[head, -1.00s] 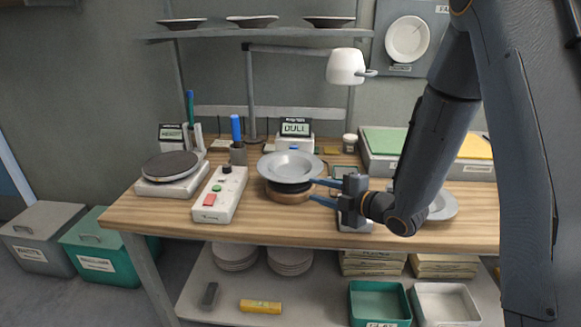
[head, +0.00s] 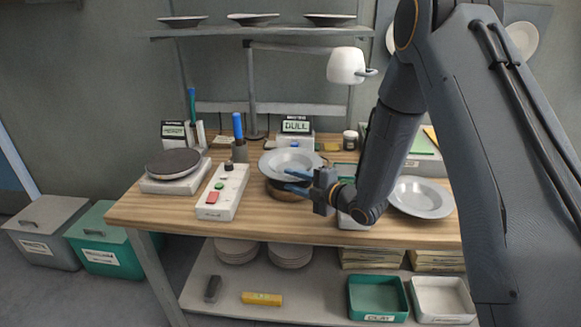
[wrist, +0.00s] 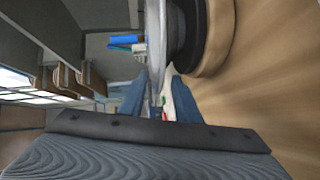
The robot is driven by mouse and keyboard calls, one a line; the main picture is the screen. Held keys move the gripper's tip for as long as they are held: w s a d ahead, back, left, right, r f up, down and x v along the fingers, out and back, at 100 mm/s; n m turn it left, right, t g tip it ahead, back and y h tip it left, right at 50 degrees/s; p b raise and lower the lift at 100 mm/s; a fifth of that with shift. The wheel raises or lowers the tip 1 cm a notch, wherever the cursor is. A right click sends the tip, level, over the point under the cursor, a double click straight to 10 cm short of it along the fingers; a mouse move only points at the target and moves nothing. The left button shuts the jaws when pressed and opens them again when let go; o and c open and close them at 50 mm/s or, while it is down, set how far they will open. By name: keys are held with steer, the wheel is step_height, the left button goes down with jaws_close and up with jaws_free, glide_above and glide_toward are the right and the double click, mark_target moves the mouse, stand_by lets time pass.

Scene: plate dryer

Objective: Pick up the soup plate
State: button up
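A grey-blue wide-rimmed plate (head: 290,159) sits on a dark-topped round wooden stand (head: 284,190) in the middle of the bench. It looks like the soup plate. My gripper (head: 298,181) is at the plate's front right edge, its two blue fingers apart, one above the other. In the wrist view the plate (wrist: 154,45) shows edge-on, with its rim running down between the fingers of my gripper (wrist: 162,92). I see a gap beside the rim; contact cannot be told. A second grey plate (head: 420,197) lies on the bench to the right, behind my arm.
A white control box (head: 221,191) with buttons and a scale with a dark disc (head: 173,163) stand to the left. A "DULL" display (head: 296,127) stands behind the plate. Bins (head: 377,299) are on the lower shelf.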

jaws_close()
steer(key=shift+r, duration=0.25)
